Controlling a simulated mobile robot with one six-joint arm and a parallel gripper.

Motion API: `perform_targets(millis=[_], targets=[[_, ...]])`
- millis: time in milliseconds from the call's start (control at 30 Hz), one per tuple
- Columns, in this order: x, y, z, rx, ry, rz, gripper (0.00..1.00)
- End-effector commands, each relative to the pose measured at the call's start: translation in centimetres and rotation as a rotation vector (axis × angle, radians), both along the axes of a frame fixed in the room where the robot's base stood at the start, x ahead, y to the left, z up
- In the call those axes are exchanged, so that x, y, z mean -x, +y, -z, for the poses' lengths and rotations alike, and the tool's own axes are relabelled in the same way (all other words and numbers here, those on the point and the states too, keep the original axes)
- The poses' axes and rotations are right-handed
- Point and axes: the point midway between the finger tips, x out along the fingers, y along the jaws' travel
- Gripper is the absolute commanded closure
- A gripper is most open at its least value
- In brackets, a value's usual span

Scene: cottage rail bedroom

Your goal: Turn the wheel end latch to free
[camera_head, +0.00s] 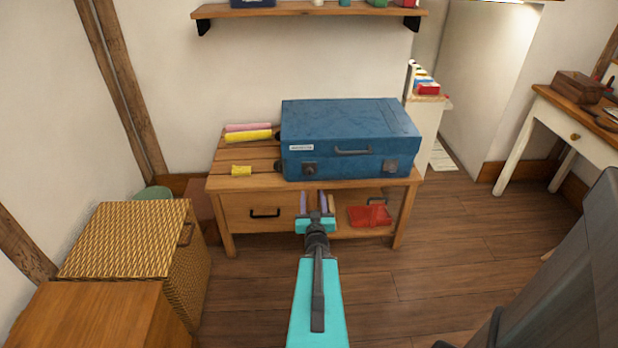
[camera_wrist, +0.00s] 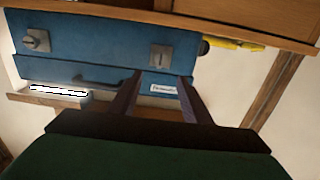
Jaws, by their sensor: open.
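A blue case (camera_head: 350,135) lies flat on a wooden bench. Dark wheel-like parts (camera_head: 278,167) show at its left end. The latch at that end (camera_head: 309,169) is on the front face, below a white label; it also shows in the wrist view (camera_wrist: 162,57), where the case appears upside down. A second latch (camera_head: 390,166) sits near the right end, and a dark handle (camera_head: 353,152) is between them. My gripper (camera_head: 314,200) is open and empty, low in front of the case. In the wrist view its fingers (camera_wrist: 161,82) point towards the wheel end latch, apparently apart from it.
The bench (camera_head: 240,185) has a drawer and an open bay with a red tray (camera_head: 370,216). Yellow and pink rolls (camera_head: 248,135) lie left of the case. A wicker box (camera_head: 125,240) stands at left. A shelf (camera_head: 310,10) hangs above.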

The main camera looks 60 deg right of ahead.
Motion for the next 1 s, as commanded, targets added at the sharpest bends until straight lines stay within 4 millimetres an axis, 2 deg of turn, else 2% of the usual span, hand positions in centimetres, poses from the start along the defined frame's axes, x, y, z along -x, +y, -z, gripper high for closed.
perform_targets(millis=[1000], targets=[[-2.2, -3.3, 0.4, 0.001, -0.001, 0.001, 0.56]])
